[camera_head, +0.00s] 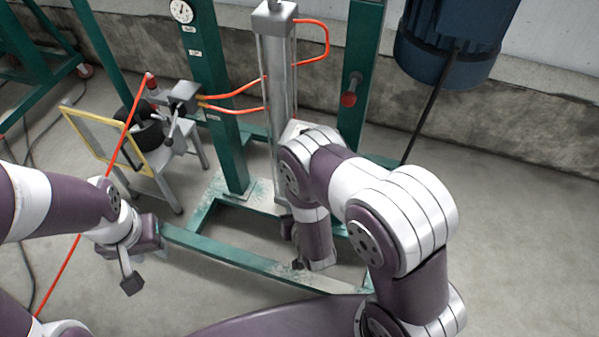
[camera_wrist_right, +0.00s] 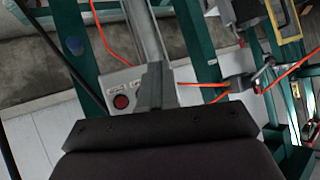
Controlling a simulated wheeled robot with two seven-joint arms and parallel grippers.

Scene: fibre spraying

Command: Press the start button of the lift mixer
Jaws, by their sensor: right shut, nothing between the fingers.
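The lift mixer is a green frame (camera_head: 222,110) with an upright steel cylinder (camera_head: 277,75) and a blue motor (camera_head: 452,45). In the right wrist view, its grey control panel (camera_wrist_right: 113,92) carries a red button (camera_wrist_right: 121,101). A second button beside it is mostly covered by my right gripper's fingers, so its colour cannot be told. My right gripper (camera_wrist_right: 156,70) is shut and empty in front of the panel; contact cannot be told. In the head view, my right arm hides most of the panel. My left gripper (camera_head: 131,282) hangs low at the left, away from the mixer; its opening is unclear.
A stool (camera_head: 180,165) with a yellow-framed item (camera_head: 103,141) stands left of the mixer. Orange hoses (camera_head: 235,93) run to the cylinder, and another crosses near my left arm. Floor at the right is clear.

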